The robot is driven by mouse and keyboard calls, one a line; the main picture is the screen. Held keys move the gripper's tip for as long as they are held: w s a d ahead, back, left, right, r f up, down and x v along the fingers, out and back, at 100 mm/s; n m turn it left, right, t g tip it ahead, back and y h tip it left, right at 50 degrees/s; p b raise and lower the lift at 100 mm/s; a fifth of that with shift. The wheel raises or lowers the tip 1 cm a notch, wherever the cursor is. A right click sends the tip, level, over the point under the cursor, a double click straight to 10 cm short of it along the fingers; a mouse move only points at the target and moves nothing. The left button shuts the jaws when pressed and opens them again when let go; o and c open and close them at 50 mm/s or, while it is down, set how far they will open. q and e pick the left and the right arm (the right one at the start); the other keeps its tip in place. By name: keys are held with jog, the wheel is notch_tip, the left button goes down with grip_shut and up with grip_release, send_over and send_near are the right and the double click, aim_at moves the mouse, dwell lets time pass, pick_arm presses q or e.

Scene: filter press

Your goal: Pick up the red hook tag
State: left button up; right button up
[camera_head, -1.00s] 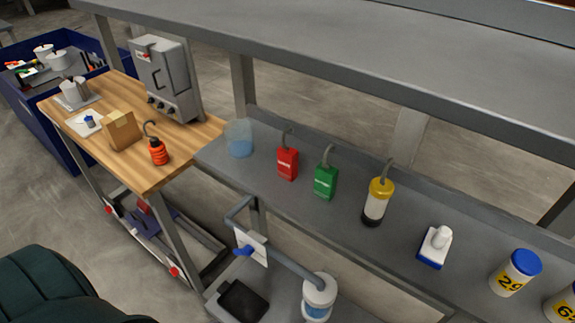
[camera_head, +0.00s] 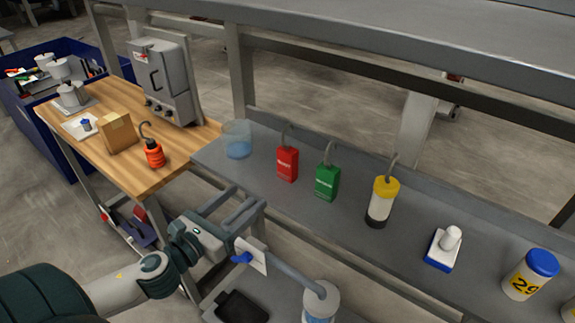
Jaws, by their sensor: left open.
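The red hook tag (camera_head: 287,164) stands upright on the grey shelf (camera_head: 345,225), with its grey hook pointing up. A similar green hook tag (camera_head: 327,182) stands to its right. My left gripper (camera_head: 240,198) is open and empty. It is in front of the shelf, below and to the left of the red tag, and apart from it. My right gripper is not in view.
A clear cup (camera_head: 238,139) stands just left of the red tag. A yellow-capped bottle (camera_head: 382,202) and a white-blue item (camera_head: 443,248) stand farther right. The wooden table (camera_head: 182,150) holds an orange hooked object (camera_head: 154,154). A grey upper shelf (camera_head: 400,45) overhangs behind.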

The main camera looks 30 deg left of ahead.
pick_arm(q)
jog(key=shift+s+d+r+m, duration=0.15)
jog(key=shift+d+r+m, duration=0.15)
jog(key=shift+r, duration=0.35)
jog(key=p, duration=0.4)
send_near(283, 165)
jog(key=w, duration=0.5)
jog(key=shift+w+d, duration=0.2)
jog(key=shift+w, duration=0.1)
jog(key=shift+w+d+f, duration=0.1)
jog(key=shift+w, duration=0.45)
jog(key=shift+p, duration=0.3)
